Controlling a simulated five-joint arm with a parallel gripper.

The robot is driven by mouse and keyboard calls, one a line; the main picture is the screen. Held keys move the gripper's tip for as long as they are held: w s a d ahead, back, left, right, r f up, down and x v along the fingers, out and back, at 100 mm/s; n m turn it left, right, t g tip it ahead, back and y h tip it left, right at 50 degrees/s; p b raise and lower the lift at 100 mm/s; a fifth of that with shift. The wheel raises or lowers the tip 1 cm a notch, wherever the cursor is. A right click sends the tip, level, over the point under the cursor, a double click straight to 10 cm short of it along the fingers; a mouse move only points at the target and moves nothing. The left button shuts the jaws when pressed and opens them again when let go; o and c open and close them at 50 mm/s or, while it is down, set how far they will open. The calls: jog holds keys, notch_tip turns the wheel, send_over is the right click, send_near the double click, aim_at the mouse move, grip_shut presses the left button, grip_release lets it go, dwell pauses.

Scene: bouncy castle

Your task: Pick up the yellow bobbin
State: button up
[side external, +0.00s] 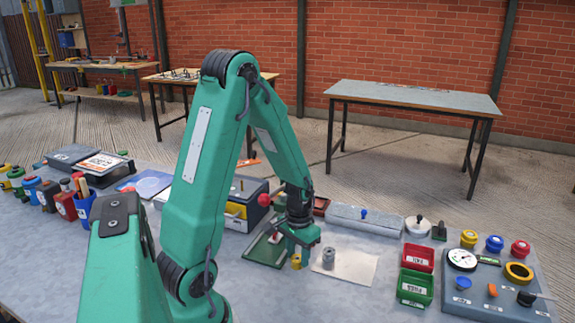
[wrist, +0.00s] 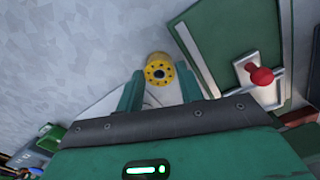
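The yellow bobbin (wrist: 158,68) shows end-on in the wrist view, with a dark centre hole and small dark holes around it. It lies in line with the gap between the two green fingers of my gripper (wrist: 160,80), near their tips. A space shows between the bobbin and each finger, so my gripper is open. In the side external view, the bobbin (side external: 296,261) stands upright on the table just below my gripper (side external: 298,250). How far the fingers reach down around it cannot be told.
A grey metal spool (side external: 328,258) stands on a white sheet (side external: 350,271) right of the bobbin. A green board (wrist: 240,45) with a red-knobbed clamp (wrist: 260,76) lies close by. Red (side external: 419,257) and green bins (side external: 415,287) stand further right.

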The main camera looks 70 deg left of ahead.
jog(key=shift+f, duration=0.5)
jog(key=c, duration=0.6)
jog(key=shift+r, duration=0.15)
jog(key=shift+r, duration=2)
jog(key=d+r, duration=0.2)
jog(key=d, duration=0.2)
jog(key=d+r, duration=0.2)
jog(key=d, duration=0.1)
jog(key=d+r, duration=0.2)
jog(key=d, duration=0.2)
jog(key=shift+s+d+r, duration=0.2)
jog(key=shift+d+r, duration=0.15)
jog(key=shift+r, duration=0.1)
